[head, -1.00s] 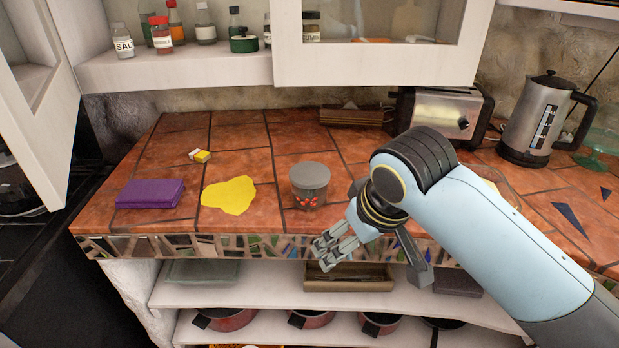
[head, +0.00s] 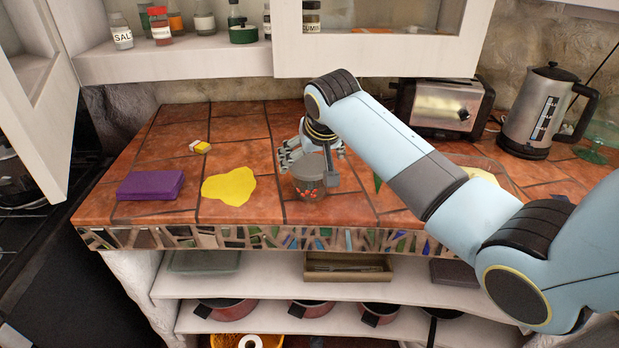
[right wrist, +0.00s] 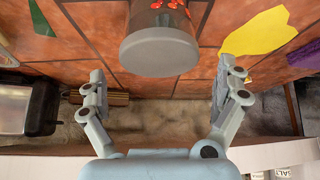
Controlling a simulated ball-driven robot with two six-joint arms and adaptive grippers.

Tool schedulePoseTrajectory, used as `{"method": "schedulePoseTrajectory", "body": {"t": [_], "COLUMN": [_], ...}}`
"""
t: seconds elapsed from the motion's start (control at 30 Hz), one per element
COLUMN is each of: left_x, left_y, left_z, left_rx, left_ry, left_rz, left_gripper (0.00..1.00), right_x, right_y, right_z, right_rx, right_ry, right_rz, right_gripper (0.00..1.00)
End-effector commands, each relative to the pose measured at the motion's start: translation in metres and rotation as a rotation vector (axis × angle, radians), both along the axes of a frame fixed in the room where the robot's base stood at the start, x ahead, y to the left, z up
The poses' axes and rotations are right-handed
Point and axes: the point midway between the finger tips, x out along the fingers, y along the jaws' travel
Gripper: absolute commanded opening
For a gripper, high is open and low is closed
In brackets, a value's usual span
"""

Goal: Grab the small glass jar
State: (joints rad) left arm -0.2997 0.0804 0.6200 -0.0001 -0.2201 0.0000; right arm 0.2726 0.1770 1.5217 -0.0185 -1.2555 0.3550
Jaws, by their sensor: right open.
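The small glass jar (head: 310,190) has a grey lid and red marks low on its side. It stands upright on the tiled counter in the head view. My right gripper (head: 311,160) is open at the jar's back side, one finger to its left and one to its right. In the right wrist view the jar's grey lid (right wrist: 160,52) shows centred just beyond the open fingertips of the gripper (right wrist: 161,72), with clear gaps on both sides. No contact is visible. My left gripper is not in view.
A yellow spill-like patch (head: 230,186), a purple folded cloth (head: 150,185) and a small yellow-white block (head: 200,147) lie left of the jar. A toaster (head: 440,106) and a kettle (head: 536,112) stand at the back right. An open cabinet (head: 370,40) hangs above the counter.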

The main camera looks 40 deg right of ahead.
Motion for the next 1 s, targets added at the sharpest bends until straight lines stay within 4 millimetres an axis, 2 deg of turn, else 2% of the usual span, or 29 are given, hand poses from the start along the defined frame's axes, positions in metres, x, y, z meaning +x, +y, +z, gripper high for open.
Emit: {"method": "schedulePoseTrajectory", "body": {"t": [0.3,0.6,1.0], "left_x": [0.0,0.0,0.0], "left_y": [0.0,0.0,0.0], "left_z": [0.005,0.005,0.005], "left_rx": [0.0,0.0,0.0], "left_ry": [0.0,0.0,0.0], "left_rz": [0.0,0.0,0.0], "left_gripper": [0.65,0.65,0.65], "right_x": [0.018,0.02,0.02], "right_y": [-0.007,-0.008,-0.008], "right_z": [-0.038,-0.042,-0.042], "right_rx": [-0.001,-0.001,-0.001], "right_ry": [0.002,0.0,0.0], "right_rz": [0.0,0.001,0.001], "right_gripper": [1.0,1.0,0.48]}}
